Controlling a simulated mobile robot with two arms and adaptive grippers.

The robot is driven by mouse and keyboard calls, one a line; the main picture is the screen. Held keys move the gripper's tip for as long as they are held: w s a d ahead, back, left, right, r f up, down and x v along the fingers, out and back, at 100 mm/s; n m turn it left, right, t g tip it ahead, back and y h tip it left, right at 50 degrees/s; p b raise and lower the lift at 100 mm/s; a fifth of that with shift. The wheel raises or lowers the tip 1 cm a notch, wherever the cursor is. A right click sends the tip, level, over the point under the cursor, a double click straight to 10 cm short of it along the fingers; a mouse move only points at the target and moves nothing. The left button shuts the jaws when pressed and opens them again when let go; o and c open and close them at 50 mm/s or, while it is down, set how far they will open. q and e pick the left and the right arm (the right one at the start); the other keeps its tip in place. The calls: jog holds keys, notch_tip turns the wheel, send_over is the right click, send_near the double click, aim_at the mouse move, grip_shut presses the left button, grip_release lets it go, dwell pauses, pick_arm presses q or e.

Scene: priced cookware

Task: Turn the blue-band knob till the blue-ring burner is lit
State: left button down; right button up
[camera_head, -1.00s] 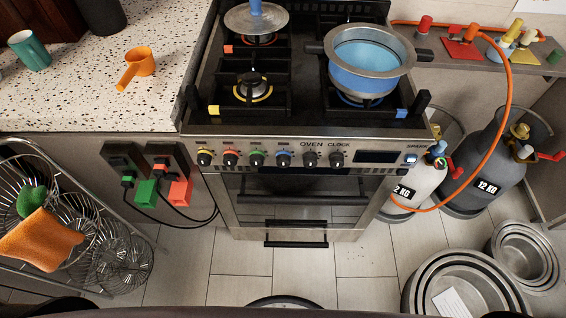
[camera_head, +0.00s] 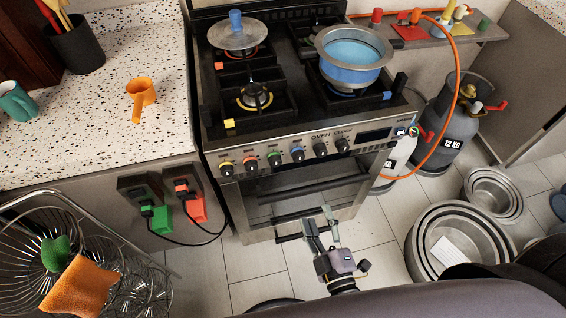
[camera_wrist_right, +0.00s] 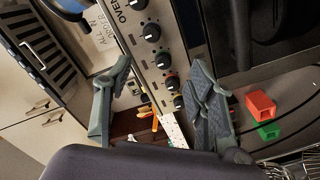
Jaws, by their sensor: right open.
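The blue-band knob (camera_head: 297,153) is on the stove's front panel, between the green-band knob (camera_head: 274,159) and a plain black knob (camera_head: 320,149). The blue-ring burner (camera_head: 345,93) is at the front right, mostly hidden under a blue pot (camera_head: 352,73); I cannot tell any flame. My right gripper (camera_head: 320,214) is open and empty, in front of the oven door, below and apart from the knobs. In the right wrist view its open fingers (camera_wrist_right: 162,66) frame the row of knobs (camera_wrist_right: 163,60), whose band colours are mostly unclear. My left gripper is not in view.
Gas cylinders (camera_head: 456,125) with an orange hose stand right of the stove. Nested metal pots (camera_head: 420,262) are on the floor at right. A wire rack (camera_head: 60,220) is at left. Tiled floor before the oven is clear.

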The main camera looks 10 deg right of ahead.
jog(key=r, duration=0.1)
send_near(300, 160)
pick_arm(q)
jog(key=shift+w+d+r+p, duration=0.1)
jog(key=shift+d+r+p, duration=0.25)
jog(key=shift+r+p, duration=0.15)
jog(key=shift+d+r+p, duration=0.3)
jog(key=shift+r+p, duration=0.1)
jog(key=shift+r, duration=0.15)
pick_arm(e)
jog(key=w, duration=0.9)
jog(key=shift+w+a+f, duration=0.1)
jog(key=shift+w+a, duration=0.05)
jog(key=shift+w, duration=0.15)
jog(key=c, duration=1.1)
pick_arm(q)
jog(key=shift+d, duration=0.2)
pick_arm(e)
jog(key=shift+c, duration=0.2)
